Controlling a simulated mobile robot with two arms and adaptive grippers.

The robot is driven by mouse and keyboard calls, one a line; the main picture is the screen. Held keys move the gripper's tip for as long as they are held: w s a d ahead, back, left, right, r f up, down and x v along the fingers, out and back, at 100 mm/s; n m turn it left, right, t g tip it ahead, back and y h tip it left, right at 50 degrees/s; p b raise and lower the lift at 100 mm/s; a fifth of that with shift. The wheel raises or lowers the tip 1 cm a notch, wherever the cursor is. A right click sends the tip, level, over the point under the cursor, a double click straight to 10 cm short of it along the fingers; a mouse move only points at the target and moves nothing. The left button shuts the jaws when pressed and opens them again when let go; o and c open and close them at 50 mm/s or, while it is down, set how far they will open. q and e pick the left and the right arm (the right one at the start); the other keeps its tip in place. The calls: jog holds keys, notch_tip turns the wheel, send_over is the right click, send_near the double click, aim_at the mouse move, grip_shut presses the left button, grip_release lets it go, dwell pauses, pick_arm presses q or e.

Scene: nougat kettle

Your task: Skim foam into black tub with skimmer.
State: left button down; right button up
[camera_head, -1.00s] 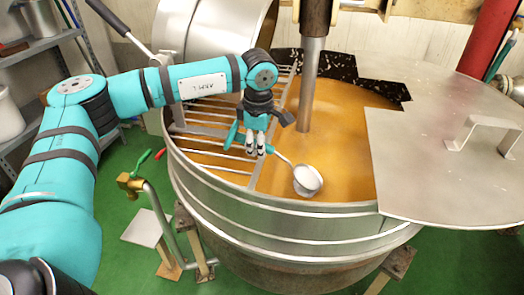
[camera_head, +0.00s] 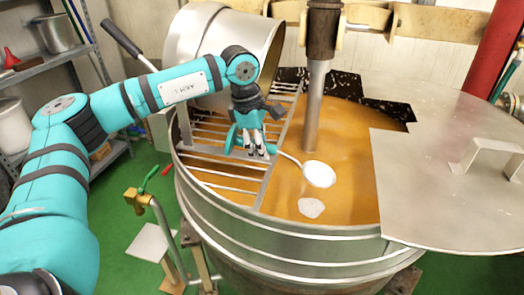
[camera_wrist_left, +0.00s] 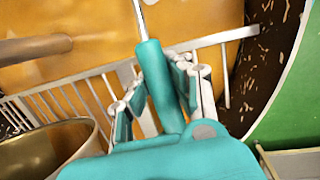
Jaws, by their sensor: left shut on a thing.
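My left gripper (camera_head: 257,146) is shut on the teal handle of the skimmer (camera_head: 319,174), above the metal grate of the kettle. The handle also shows between the fingers in the left wrist view (camera_wrist_left: 160,90). The skimmer's round head is over the orange-brown liquid (camera_head: 345,150) and its face looks bright white; I cannot tell whether foam lies in it. A whitish patch, apparently foam (camera_head: 311,208), is on the liquid just below the head in the picture. The black tub is not visible. My right gripper is not in view.
A vertical metal shaft (camera_head: 316,105) stands in the kettle (camera_head: 290,240) behind the skimmer. A metal lid with a handle (camera_head: 450,190) covers the right side. The grate (camera_head: 215,150) spans the left side. A brass tap (camera_head: 137,197) stands at the front left.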

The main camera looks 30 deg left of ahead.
aim_at(235, 127)
pick_arm(q)
jog(key=shift+s+a+r+t+h, duration=0.2)
jog(key=shift+s+a+r+h, duration=0.1)
jog(key=shift+a+r+h, duration=0.35)
jog(key=shift+s+a+r+t+h, duration=0.25)
jog(key=shift+a+r+h, duration=0.2)
jog(key=shift+a+r, duration=0.3)
jog(key=shift+a+p+v, duration=0.2)
jog(key=shift+p+v, duration=0.25)
jog(key=shift+v, duration=0.5)
jog(key=shift+a+p+v, duration=0.2)
jog(key=shift+p+v, duration=0.2)
jog(key=shift+v, duration=0.6)
jog(key=shift+a+p+v, duration=0.2)
jog(key=shift+p+v, duration=0.25)
jog(key=shift+v, duration=0.5)
jog(key=shift+w+f, duration=0.1)
jog(key=shift+w, duration=0.05)
